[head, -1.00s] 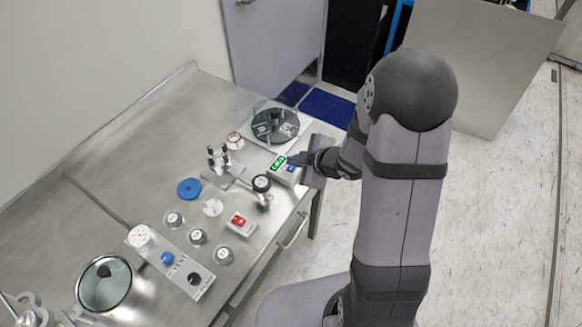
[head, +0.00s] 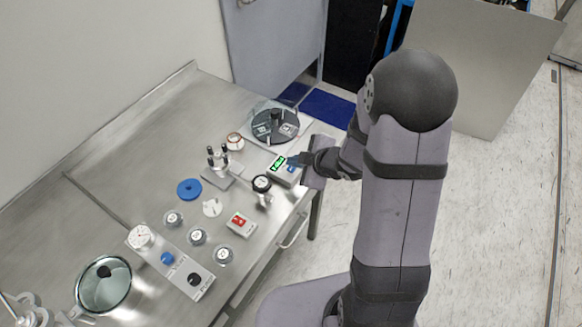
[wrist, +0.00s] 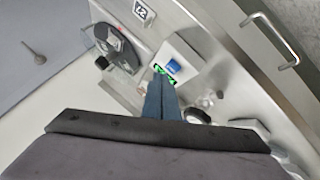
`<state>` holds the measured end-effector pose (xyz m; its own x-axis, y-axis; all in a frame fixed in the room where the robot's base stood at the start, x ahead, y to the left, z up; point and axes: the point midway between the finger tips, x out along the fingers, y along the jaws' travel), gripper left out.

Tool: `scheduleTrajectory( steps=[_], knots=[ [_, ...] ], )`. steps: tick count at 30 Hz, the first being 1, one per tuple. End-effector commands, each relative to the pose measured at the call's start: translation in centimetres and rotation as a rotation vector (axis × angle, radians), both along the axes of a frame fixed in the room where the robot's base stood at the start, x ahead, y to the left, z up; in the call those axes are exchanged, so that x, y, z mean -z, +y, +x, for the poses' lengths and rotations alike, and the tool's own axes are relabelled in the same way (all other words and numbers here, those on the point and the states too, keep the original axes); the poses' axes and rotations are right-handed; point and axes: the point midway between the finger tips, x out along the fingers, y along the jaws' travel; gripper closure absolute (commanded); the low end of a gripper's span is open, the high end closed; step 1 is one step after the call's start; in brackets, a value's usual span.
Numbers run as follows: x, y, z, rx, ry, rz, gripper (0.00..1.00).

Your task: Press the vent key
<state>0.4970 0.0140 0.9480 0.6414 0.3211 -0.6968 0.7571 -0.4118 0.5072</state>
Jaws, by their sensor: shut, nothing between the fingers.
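A small pale box (head: 282,177) with a green lit display (head: 278,163) and a blue key (head: 291,169) sits near the bench's right edge. The blue key also shows in the wrist view (wrist: 173,66). I take it for the vent key, but no label is readable. My gripper (head: 298,160) is shut and empty, its blue fingers pointing at the box. In the wrist view my fingertips (wrist: 160,75) overlap the display, close to the key. I cannot tell whether they touch the box; the key is in plain sight beside them.
A dark round device (head: 275,125) under a clear cover stands behind the box. A box with a red switch (head: 241,224), several small jars and a glass-lidded pot (head: 103,285) are further forward.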

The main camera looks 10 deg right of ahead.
Motion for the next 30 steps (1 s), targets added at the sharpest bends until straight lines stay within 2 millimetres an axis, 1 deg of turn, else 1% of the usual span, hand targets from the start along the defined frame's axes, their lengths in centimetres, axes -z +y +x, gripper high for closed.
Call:
scheduleTrajectory(
  steps=[16, 25, 30],
  knots=[
    [0.04, 0.00, 0.00, 0.000, 0.000, 0.000, 1.00],
    [0.86, -0.01, 0.00, 0.000, 0.000, 0.000, 1.00],
    [0.91, 0.00, 0.02, 0.000, 0.000, 0.000, 1.00]
  ],
)
